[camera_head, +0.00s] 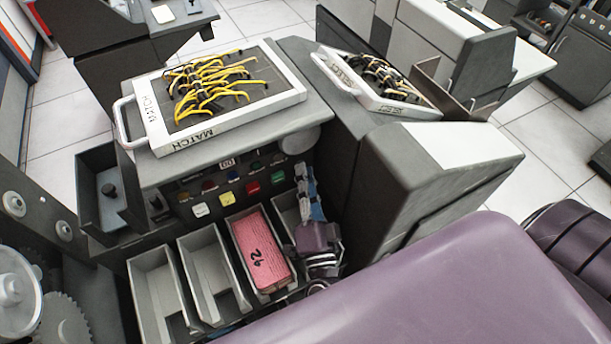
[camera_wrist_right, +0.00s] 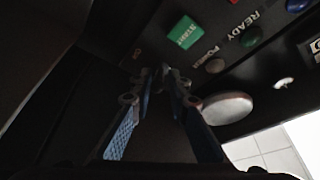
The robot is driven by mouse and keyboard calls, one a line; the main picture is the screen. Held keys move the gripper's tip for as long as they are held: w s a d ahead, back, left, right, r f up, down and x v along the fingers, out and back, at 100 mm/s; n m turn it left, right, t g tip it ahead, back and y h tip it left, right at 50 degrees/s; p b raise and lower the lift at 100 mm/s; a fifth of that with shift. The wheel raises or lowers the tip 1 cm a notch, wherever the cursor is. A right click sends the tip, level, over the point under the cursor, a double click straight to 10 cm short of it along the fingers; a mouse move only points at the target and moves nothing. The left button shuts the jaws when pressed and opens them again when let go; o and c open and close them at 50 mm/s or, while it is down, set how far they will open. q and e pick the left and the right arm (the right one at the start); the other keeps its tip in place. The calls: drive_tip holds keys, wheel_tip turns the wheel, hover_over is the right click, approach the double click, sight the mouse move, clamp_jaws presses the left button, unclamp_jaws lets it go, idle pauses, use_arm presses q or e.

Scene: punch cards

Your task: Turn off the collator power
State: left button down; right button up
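The collator (camera_head: 345,190) is a dark grey machine with a button panel (camera_head: 240,185) on its front. In the right wrist view, a green START button (camera_wrist_right: 185,32) sits on the panel, with POWER lettering and a small round brownish light or button (camera_wrist_right: 215,66) beside it. A small orange marking (camera_wrist_right: 137,53) is near my fingertips. My right gripper (camera_head: 305,180) is at the panel's right end; the right wrist view shows its blue-padded fingers (camera_wrist_right: 153,75) with tips close together against the dark panel. Whether they hold a switch part is hidden. My left gripper is out of view.
Grey card bins (camera_head: 160,280) stand below the panel, one with pink cards (camera_head: 262,255). A white-framed MATCH plugboard (camera_head: 158,125) with yellow wires lies on top. A round pale knob (camera_wrist_right: 228,108) is right of my fingers. My purple arm covers the lower right.

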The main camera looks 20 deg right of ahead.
drive_tip(key=shift+s, duration=0.15)
drive_tip(key=v, duration=1.1)
drive_tip(key=shift+s, duration=0.4)
drive_tip(key=shift+a+f, duration=0.1)
drive_tip(key=shift+f, duration=0.05)
